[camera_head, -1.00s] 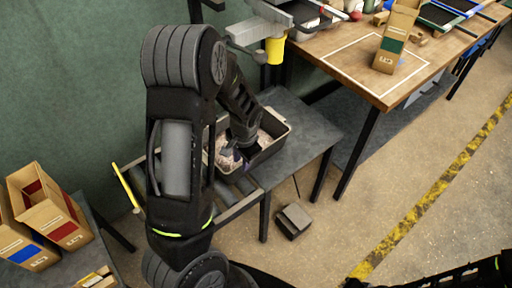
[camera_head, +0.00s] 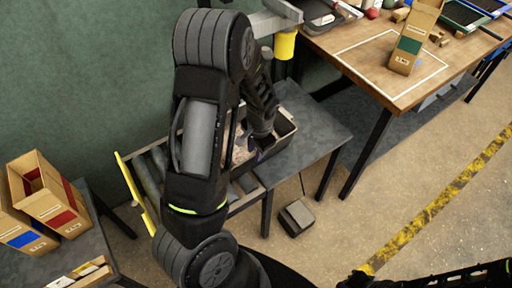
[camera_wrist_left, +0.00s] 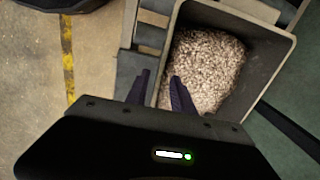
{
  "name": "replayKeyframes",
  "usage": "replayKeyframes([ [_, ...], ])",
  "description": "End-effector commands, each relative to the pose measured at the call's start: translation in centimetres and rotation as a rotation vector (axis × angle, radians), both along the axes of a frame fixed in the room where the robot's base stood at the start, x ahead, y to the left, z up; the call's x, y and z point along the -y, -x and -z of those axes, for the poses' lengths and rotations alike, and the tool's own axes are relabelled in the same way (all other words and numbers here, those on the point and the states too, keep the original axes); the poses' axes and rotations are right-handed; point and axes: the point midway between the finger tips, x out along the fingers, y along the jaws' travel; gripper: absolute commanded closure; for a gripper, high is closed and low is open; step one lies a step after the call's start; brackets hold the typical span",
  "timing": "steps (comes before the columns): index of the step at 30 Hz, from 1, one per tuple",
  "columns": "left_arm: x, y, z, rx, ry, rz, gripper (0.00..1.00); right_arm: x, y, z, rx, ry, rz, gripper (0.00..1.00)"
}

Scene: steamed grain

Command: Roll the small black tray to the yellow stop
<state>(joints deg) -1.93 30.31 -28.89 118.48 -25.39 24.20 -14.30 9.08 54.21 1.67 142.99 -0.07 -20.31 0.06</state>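The small black tray (camera_head: 284,134), filled with pale grain, sits where the roller conveyor meets the dark side table. It also shows in the left wrist view (camera_wrist_left: 262,34). The yellow stop (camera_head: 135,192) is a yellow bar across the conveyor's left end, apart from the tray. One finger is outside the wall and the other is inside, over the grain. The fingers stand apart, with no clear contact on the wall. My arm hides part of the tray and conveyor in the head view.
The roller conveyor (camera_head: 153,172) between tray and stop looks clear where visible. The side table (camera_head: 318,128) continues right of the tray. Cardboard boxes (camera_head: 48,203) stand at left. A wooden workbench (camera_head: 350,62) is at upper right. My right arm (camera_head: 440,280) shows at the lower edge.

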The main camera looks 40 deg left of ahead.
Motion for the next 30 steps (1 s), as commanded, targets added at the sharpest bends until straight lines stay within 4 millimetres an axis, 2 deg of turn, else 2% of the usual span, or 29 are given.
replayKeyframes([
  [6,-0.5,0.1,3.4,-0.005,0.000,-0.002,0.71,0.0,0.0,-0.1,0.000,0.000,0.000,1.00],
  [12,-0.7,-0.1,5.6,-0.002,0.001,-0.001,0.71,0.0,0.0,-0.2,0.000,0.000,0.000,1.00],
  [23,-0.8,-0.2,6.1,0.001,0.000,-0.001,0.71,0.0,0.0,-0.2,0.000,0.000,0.000,1.00],
  [30,-0.8,-0.2,6.0,0.000,0.000,-0.001,0.91,0.0,0.0,-0.2,0.000,0.000,0.000,1.00],
])
